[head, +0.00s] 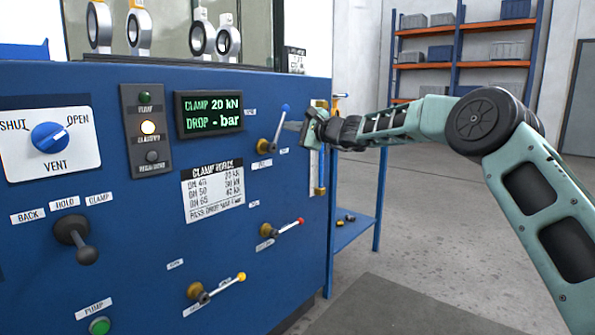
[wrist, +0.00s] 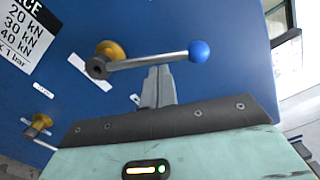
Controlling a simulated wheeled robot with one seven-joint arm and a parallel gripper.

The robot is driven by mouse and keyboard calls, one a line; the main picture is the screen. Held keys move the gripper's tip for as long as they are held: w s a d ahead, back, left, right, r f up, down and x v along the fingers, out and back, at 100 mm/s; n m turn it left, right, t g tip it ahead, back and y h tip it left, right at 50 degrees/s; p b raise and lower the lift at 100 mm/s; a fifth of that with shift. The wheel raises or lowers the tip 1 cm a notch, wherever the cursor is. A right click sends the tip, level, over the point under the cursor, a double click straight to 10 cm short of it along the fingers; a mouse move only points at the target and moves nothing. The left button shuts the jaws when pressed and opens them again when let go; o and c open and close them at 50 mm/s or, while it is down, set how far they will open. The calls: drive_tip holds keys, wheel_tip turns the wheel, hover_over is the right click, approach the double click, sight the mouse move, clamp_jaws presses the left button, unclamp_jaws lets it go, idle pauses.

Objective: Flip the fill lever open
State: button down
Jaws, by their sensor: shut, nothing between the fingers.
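A lever with a blue knob (head: 285,108) and a brass hub (head: 263,146) sits on the blue panel's right part, its rod tilted up to the right. In the wrist view the same lever's rod (wrist: 150,61) runs across above my fingers, with the blue knob to the right. My gripper (head: 299,126) is beside this lever, fingers shut and empty. In the wrist view my gripper (wrist: 158,70) has its fingertips close under the rod; whether they touch cannot be told. A red-knobbed lever (head: 285,229) and a yellow-knobbed lever (head: 220,287) sit lower. The small lever labels are unreadable, so I cannot tell which is fill.
A display (head: 209,114) reads clamp 20 kN, drop - bar. A vent dial (head: 50,138) and a black clamp handle (head: 77,240) are at the left. A vertical gauge (head: 319,170) stands close behind my gripper. Floor right of the panel is open, with shelves (head: 465,50) behind.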

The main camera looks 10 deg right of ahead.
drive_tip(key=shift+s+a+r+n+b, duration=0.3)
drive_tip(key=shift+a+n+b, duration=0.15)
drive_tip(key=shift+n+b, duration=0.5)
drive_tip(key=shift+s+a+r+n+b, duration=0.15)
drive_tip(key=shift+s+a+n+b, duration=0.25)
drive_tip(key=shift+n+b, duration=0.5)
drive_tip(key=shift+s+a+r+n+b, duration=0.25)
drive_tip(key=shift+a+n+b, duration=0.2)
drive_tip(key=shift+n+b, duration=0.5)
drive_tip(key=shift+r, duration=0.1)
